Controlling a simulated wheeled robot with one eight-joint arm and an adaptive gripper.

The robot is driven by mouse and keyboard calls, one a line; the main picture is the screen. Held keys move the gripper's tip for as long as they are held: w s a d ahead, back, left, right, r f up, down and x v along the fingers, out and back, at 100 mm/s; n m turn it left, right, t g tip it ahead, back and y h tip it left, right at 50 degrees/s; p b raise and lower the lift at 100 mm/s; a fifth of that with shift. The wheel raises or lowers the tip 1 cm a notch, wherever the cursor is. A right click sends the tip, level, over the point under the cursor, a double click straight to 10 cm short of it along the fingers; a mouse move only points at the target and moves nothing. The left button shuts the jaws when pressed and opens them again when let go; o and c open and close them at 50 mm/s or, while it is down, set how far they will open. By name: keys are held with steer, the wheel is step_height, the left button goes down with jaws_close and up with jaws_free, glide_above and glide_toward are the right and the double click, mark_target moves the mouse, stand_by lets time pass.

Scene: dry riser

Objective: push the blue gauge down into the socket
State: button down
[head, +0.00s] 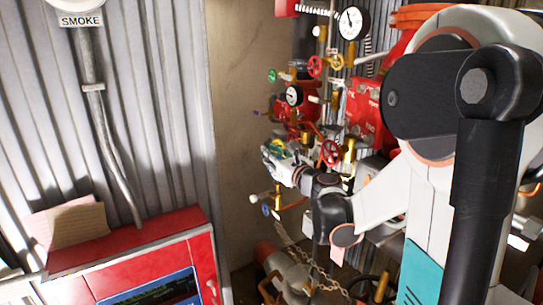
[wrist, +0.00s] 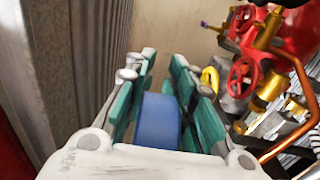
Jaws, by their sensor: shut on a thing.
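The blue gauge (wrist: 158,122) sits between the teal finger pads of my gripper (wrist: 163,72) in the wrist view, and the jaws are shut on it. Only its smooth blue side shows; its lower end and dial are hidden. In the head view my gripper (head: 272,152) is beside the valve and pipe cluster, left of a red handwheel. The gauge cannot be made out there. I cannot pick out the socket in either view.
Red handwheels (wrist: 242,78), brass fittings and a copper pipe (wrist: 300,75) crowd the right side in the wrist view. A yellow part (wrist: 210,78) is close beyond the right fingers. A corrugated wall (head: 150,120) and red cabinet (head: 190,225) stand at left.

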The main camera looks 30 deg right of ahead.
steer(key=shift+f+b, duration=1.55)
stand_by(1.5)
steer(key=c, duration=1.3)
jaws_free()
